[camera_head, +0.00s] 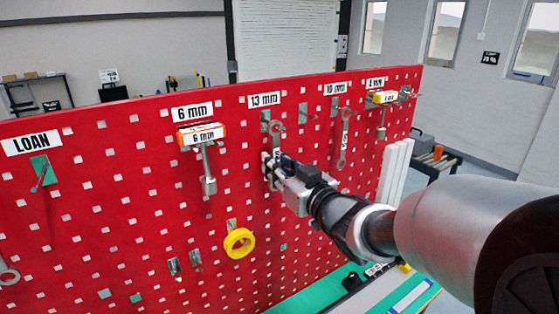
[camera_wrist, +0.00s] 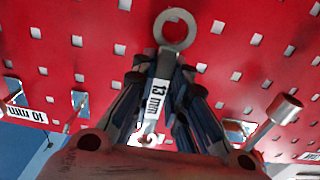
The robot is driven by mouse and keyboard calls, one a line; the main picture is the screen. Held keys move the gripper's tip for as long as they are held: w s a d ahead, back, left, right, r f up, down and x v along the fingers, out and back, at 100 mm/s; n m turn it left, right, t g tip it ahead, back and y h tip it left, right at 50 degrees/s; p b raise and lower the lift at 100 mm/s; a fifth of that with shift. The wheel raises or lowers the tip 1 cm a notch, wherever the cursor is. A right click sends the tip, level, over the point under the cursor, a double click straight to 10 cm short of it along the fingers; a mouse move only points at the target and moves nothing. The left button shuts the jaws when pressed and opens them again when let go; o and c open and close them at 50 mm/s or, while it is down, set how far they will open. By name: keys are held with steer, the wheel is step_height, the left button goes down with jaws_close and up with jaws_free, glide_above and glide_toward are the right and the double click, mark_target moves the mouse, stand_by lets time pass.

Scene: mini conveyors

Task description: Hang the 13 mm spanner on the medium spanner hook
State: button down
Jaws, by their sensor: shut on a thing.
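The 13 mm spanner (camera_wrist: 174,32) is a grey metal spanner with a white "13 mm" label. It is held between the fingers of my gripper (camera_wrist: 156,85) in the wrist view, with one ring end sticking out past them. In the head view my gripper (camera_head: 270,166) is shut on it close to the red pegboard, below the "13 mm" sign (camera_head: 264,99). A ring end of the spanner (camera_head: 277,127) shows above the gripper, beside a grey hook plate (camera_head: 265,118). I cannot tell whether the ring is around the hook or only in front of it.
The red pegboard (camera_head: 130,170) fills the middle. Another spanner (camera_head: 344,140) hangs under the "10 mm" sign (camera_head: 335,89) to the right. A tool (camera_head: 207,170) hangs under the "6 mm" sign to the left. A yellow tape roll (camera_head: 239,243) hangs lower left of my gripper.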

steer(key=c, duration=1.5)
jaws_free()
steer(key=v, duration=1.2)
steer(key=s+d+f+m+g+h, duration=0.2)
steer(key=s+d+f+m+h, duration=0.1)
steer(key=d+h, duration=0.35)
steer(key=s+d+f+m+g+h, duration=0.1)
steer(key=s+d+f+m+h, duration=0.2)
steer(key=d+h, duration=0.3)
steer(key=s+a+f+g, duration=0.1)
steer(key=s+f+g, duration=0.1)
steer(key=s, duration=0.4)
steer(key=s+f+g+y, duration=0.1)
steer(key=s+f+g, duration=0.1)
steer(key=s, duration=0.4)
steer(key=s+a+f+g+y, duration=0.1)
steer(key=s+f+g, duration=0.2)
steer(key=s, duration=0.3)
steer(key=shift+a+m, duration=0.35)
steer(key=shift+m, duration=0.05)
